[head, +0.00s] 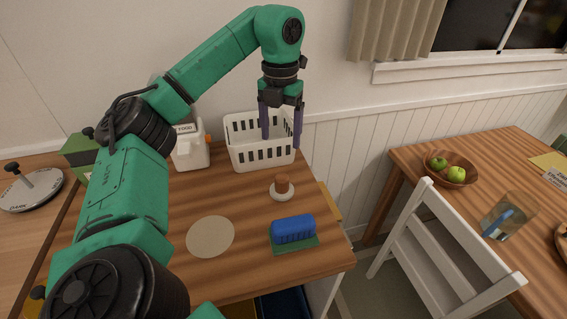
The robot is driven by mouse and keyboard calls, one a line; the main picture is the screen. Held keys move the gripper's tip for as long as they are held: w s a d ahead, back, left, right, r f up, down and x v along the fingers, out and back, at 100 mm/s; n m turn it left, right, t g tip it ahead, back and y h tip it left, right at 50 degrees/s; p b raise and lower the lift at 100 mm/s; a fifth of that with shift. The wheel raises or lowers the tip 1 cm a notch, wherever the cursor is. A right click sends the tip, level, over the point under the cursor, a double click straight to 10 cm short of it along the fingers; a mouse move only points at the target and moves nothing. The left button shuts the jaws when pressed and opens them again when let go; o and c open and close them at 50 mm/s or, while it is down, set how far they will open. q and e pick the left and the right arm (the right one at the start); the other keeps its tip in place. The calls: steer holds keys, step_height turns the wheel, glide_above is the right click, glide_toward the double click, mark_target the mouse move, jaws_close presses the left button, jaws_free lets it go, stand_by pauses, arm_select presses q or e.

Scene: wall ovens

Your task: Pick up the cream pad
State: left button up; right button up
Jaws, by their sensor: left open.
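The cream pad (210,237) is a flat round disc lying on the wooden counter (183,272), left of the blue brush. My left gripper (281,131) is open and points down at the white basket, up and to the right of the pad. Its fingers overlap the basket in the picture, and nothing shows between them. My left arm passes to the left of the pad and does not cover it. My right gripper is out of view.
A white slotted basket (247,158) and a food container (190,152) stand at the back. A small brown-topped white item (282,188) and a blue brush (293,229) on a green sheet (309,242) lie right of the pad. A white chair (440,245) stands beyond the counter's edge.

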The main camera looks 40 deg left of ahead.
mark_target(282, 177)
arm_select(q)
steer(key=f, duration=0.1)
steer(key=f+b, duration=0.1)
steer(key=s+d+f+b, duration=0.1)
steer(key=shift+s, duration=0.1)
steer(key=f, duration=0.3)
steer(key=shift+s+d, duration=0.25)
steer(key=shift+s, duration=0.15)
steer(key=f, duration=0.2)
steer(key=f+p, duration=0.1)
steer(key=f, duration=0.1)
steer(key=w+f, duration=0.1)
steer(key=f, duration=0.2)
steer(key=shift+a+p, duration=0.2)
steer(key=shift+p, duration=0.15)
steer(key=shift+f, duration=0.25)
steer(key=shift+w, duration=0.1)
jaws_close()
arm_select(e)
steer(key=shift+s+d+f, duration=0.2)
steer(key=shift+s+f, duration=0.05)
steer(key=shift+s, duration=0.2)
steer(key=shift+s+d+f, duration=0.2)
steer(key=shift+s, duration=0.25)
arm_select(q)
steer(key=shift+r, duration=0.1)
